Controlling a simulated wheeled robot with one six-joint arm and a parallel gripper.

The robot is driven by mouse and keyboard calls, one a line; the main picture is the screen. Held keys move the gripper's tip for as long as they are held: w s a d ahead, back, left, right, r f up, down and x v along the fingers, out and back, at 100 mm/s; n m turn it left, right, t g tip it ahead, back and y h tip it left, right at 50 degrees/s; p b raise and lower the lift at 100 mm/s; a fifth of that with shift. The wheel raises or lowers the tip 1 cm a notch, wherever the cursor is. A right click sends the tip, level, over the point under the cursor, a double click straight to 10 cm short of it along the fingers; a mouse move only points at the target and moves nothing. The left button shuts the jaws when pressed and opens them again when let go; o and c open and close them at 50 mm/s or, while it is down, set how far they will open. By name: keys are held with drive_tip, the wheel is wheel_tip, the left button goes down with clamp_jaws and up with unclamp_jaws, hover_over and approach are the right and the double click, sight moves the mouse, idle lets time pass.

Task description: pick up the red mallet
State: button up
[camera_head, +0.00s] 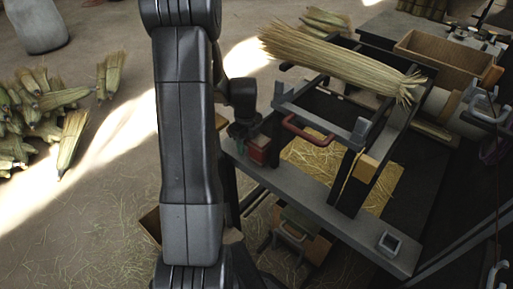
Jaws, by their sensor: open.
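A small red block (259,154), which looks like the head of the red mallet, sits at the left end of the grey bench frame. Its handle cannot be made out. My gripper (246,136) is just above and beside the block, pointing down, partly hidden behind my arm. It is open, with nothing seen held in it. Whether the fingers are around the block or only over it cannot be told. A curved red handle (308,132) is fixed on the bench to the right of the block.
A bundle of broom straw (338,60) lies across the bench's raised frame. A wooden box (447,56) stands at the back right. Husk bundles (40,110) lie on the floor at left. Straw litters the floor and the bench's lower shelf.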

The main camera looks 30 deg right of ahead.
clamp_jaws()
drive_tip(key=shift+r, duration=0.15)
wheel_tip(320, 180, up, 18)
drive_tip(key=p, duration=0.2)
drive_tip(key=s+a, duration=0.3)
drive_tip(key=a, duration=0.5)
drive_tip(key=s+a, duration=0.4)
drive_tip(key=a, duration=0.4)
drive_tip(key=shift+a, duration=0.3)
